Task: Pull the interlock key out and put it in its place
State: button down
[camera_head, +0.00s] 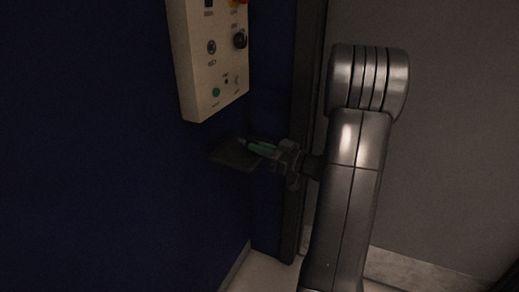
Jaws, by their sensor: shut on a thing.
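The interlock key (259,148) shows as a short green piece with a lighter tip pointing left. My gripper (276,154) comes in from the right and is shut on the key's right end. The key is over or at a small dark tray (230,158) on the blue wall, below the control box. I cannot tell whether the key touches the tray. The beige control box (186,62) carries a round switch (211,47), a black knob (240,39) and a green button (216,92). The fingertips are small and dim.
A dark blue wall (90,150) fills the left. A dark vertical post (303,90) stands behind my gripper, with a grey wall (450,130) to the right. Pale floor (258,270) shows at the bottom. The red and yellow control is cut off at the top.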

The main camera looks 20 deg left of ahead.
jog(key=c, duration=1.5)
grip_release()
jog(key=d, duration=0.4)
jog(key=d+f, duration=0.1)
jog(key=d, duration=0.4)
jog(key=s+d, duration=0.1)
jog(key=d, duration=0.3)
jog(key=shift+d+f, duration=0.35)
jog(key=a, duration=0.4)
jog(key=a+r, duration=0.1)
jog(key=a, duration=0.4)
jog(key=w+a+r+p, duration=0.1)
jog(key=a, duration=0.4)
jog(key=shift+r, duration=0.25)
jog(key=shift+d+r+p, duration=0.15)
jog(key=shift+r+p, duration=0.15)
jog(key=shift+p, duration=0.25)
